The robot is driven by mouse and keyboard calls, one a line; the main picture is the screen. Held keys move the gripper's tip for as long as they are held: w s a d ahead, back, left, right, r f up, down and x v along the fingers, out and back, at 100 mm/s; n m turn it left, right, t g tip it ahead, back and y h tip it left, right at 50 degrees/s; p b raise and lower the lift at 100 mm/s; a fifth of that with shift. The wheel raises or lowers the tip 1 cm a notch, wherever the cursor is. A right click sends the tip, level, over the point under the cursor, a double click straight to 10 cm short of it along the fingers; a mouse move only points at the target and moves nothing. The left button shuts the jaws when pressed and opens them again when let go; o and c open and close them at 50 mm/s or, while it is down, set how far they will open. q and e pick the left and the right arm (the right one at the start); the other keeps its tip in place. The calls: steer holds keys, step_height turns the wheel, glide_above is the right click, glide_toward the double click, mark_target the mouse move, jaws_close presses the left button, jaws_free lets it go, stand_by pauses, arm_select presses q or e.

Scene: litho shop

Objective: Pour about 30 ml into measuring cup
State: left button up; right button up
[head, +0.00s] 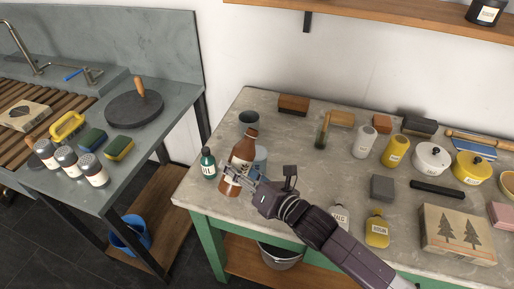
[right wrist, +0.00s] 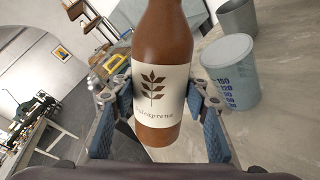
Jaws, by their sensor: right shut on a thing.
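A brown bottle (head: 242,150) with a cream leaf label is near the left front of the stone-topped table. My right gripper (head: 232,178) is shut on it. In the right wrist view the bottle (right wrist: 160,95) stands between the two finger pads, its label facing the camera; its top is cut off. I cannot tell whether its base touches the table. The measuring cup (head: 261,158), pale blue-grey with blue marks, stands just right of the bottle and partly behind it. It shows more clearly in the right wrist view (right wrist: 231,75). My left gripper is out of view.
A small dark green bottle (head: 208,165) stands close left of the brown bottle. Blocks, jars, pots and a tree-printed box (head: 457,235) fill the right side.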

steer(key=m, duration=0.1)
steer(key=s+a+m+g, duration=0.1)
steer(key=shift+s+f+m, duration=0.1)
steer(key=shift+f+m, duration=0.2)
steer(key=shift+f, duration=0.1)
steer(key=shift+s+a+r+m+p, duration=0.15)
steer(key=shift+r+m+p, duration=0.45)
steer(key=shift+p, duration=0.3)
steer(key=shift+s+r, duration=0.1)
steer(key=shift+r, duration=0.05)
steer(key=shift+a+m+g, duration=0.1)
steer(key=shift+m+g, duration=0.3)
steer(key=shift+s+p, duration=0.1)
steer(key=shift+p, duration=0.35)
steer(key=shift+m+y, duration=0.3)
steer(key=shift+s+m+g, duration=0.1)
steer(key=shift+m+g, duration=0.3)
steer(key=shift+m, duration=0.3)
steer(key=shift+r+m+y, duration=0.3)
steer(key=shift+r+m, duration=0.3)
steer(key=shift+r, duration=0.25)
stand_by(1.3)
steer(key=shift+f, duration=0.15)
stand_by(0.5)
